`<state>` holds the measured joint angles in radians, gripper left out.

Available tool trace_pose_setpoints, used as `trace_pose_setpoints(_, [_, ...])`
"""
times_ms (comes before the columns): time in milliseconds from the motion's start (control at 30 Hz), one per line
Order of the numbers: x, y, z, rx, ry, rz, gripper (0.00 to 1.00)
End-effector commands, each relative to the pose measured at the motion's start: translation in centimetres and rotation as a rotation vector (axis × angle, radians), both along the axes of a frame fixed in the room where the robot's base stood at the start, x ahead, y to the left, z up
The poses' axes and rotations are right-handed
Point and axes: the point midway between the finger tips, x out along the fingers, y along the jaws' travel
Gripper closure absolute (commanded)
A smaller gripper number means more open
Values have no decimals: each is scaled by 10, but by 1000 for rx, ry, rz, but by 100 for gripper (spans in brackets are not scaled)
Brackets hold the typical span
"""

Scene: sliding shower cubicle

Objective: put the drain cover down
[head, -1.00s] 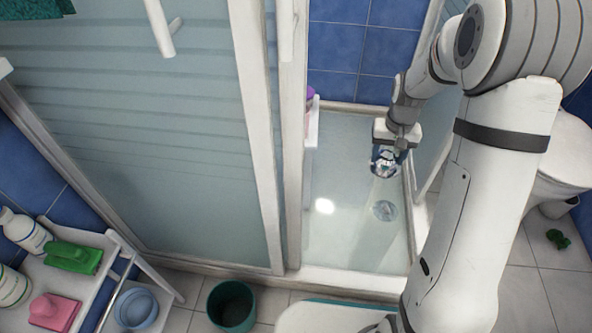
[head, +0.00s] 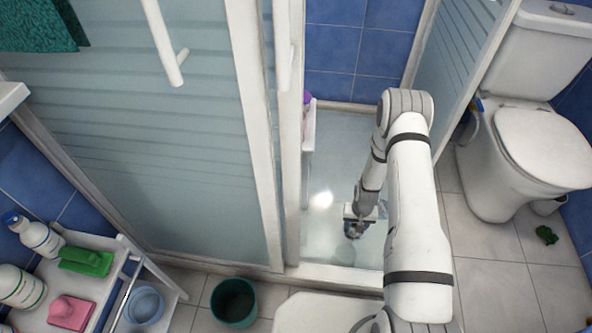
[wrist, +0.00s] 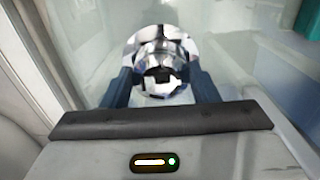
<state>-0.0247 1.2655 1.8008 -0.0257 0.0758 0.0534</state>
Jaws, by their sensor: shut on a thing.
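The drain cover (wrist: 160,62) is a shiny chrome disc with a raised knob. My gripper (wrist: 162,88) is shut on it, with one dark finger on each side. In the head view my gripper (head: 354,229) points down over the pale shower floor (head: 328,246), near the front of the cubicle. The cover shows there only as a small dark, shiny patch under the fingers. I cannot tell whether it touches the floor. The round drain spot seen earlier in the floor is not visible now and appears hidden by my arm.
The frosted sliding door (head: 170,140) closes off the left side. A narrow white shelf (head: 309,150) stands at the opening's left edge. The raised front sill (head: 335,277) borders the floor. A green bin (head: 233,302) stands outside and a toilet (head: 520,140) is at right.

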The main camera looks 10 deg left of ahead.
Motion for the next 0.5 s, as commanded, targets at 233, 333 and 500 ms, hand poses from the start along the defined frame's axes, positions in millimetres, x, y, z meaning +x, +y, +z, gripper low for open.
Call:
trace_pose_setpoints(233, [-4, 1, -11, 0, -1, 1, 70])
trace_pose_setpoints(333, [-4, 1, -24, 0, 0, 1, 70])
trace_pose_setpoints(500, [-5, 1, -58, 0, 1, 1, 70])
